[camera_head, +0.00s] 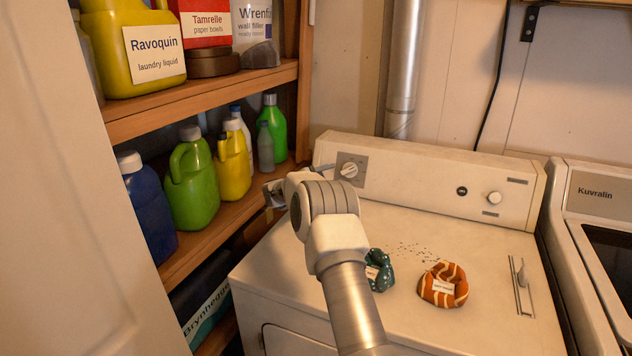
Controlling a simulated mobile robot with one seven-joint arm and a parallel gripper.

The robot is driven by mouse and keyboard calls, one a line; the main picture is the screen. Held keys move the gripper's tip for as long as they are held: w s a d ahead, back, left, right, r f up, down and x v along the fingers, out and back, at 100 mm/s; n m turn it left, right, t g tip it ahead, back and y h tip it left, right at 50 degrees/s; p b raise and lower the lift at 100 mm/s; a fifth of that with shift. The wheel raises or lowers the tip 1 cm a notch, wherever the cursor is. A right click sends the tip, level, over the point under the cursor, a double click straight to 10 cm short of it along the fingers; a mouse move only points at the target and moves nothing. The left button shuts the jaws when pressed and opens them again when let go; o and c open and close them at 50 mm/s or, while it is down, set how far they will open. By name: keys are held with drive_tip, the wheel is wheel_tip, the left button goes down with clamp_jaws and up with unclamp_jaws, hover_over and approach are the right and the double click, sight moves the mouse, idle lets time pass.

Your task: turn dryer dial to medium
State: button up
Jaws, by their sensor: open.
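The white dryer (440,225) has a raised back panel. A round white dial (348,170) sits on a grey plate at the panel's left end; its markings are too small to read. A second round knob (494,198) is at the panel's right end. My arm rises from the bottom centre over the dryer top. My gripper (274,192) shows as a small grey part left of the wrist, to the left of and below the left dial, apart from it. It is open and its fingers are mostly hidden by the wrist.
A dark green patterned cloth (380,274) and an orange striped cloth (443,285) lie on the dryer top near dark specks. Wooden shelves (215,95) with several bottles stand close at left. Another white machine (597,205) is at right.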

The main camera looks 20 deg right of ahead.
drive_tip(key=v, duration=0.7)
drive_tip(key=shift+s+a, duration=0.15)
drive_tip(key=shift+a, duration=0.05)
